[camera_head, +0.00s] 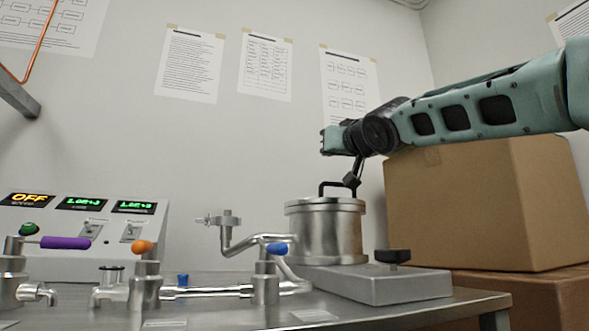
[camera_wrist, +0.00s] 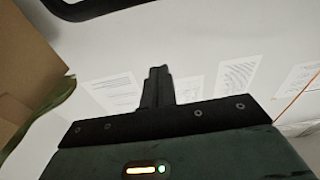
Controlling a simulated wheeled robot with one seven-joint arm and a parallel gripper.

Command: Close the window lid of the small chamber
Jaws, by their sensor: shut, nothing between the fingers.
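The small chamber (camera_head: 325,232) is a shiny metal cylinder on a grey base block on the bench. Its round lid (camera_head: 325,201) appears flat across the top, with a black handle (camera_head: 322,188) standing on it. Whether a thin gap is left under the lid cannot be told. My gripper (camera_head: 351,181) points down just beside the handle's right part. Contact with the handle is unclear. In the wrist view the fingers of my gripper (camera_wrist: 157,72) are together with nothing between them. A dark curved bar (camera_wrist: 90,8), perhaps the handle, crosses the top left there.
Cardboard boxes (camera_head: 480,205) stand right of the chamber, under my arm. Metal pipes with a blue knob (camera_head: 278,249) and an orange knob (camera_head: 142,246) lie to the left. A control panel (camera_head: 80,235) stands at the far left. The wall behind carries paper sheets.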

